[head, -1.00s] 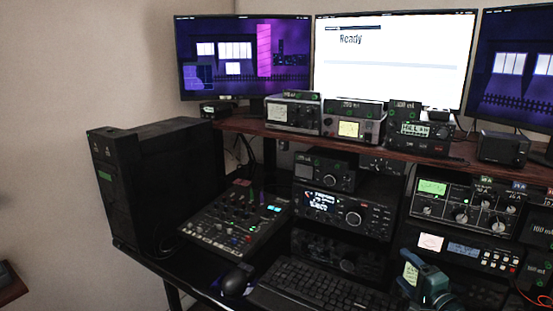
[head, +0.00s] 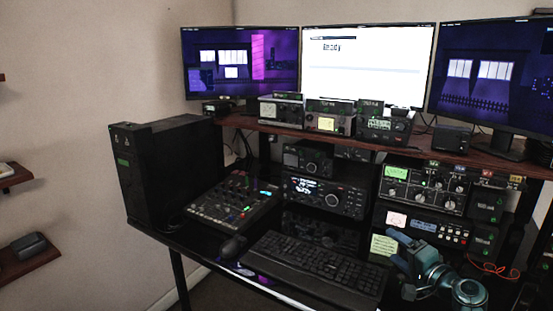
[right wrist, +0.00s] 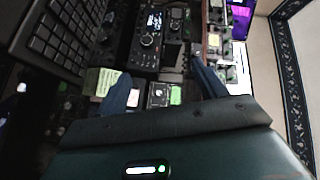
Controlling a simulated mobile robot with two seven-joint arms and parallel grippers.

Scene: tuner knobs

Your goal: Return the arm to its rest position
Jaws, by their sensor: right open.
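My right gripper (head: 404,262) is teal and sits at the lower right of the head view, just right of the keyboard. In the right wrist view its two dark blue fingers (right wrist: 164,88) stand wide apart, and nothing is held between them. The tuner with its large round knob (head: 331,199) is on the desk behind the keyboard, clear of the gripper. The same sort of lit display and knob unit shows in the wrist view (right wrist: 148,38). My left gripper is in neither view.
A keyboard (head: 315,268), a mouse (head: 232,246) and a mixer (head: 235,197) cover the desk front. Stacked radios (head: 425,187) stand close behind my right gripper. A yellow note (head: 383,245) is beside it. A red cable (head: 492,268) lies to its right.

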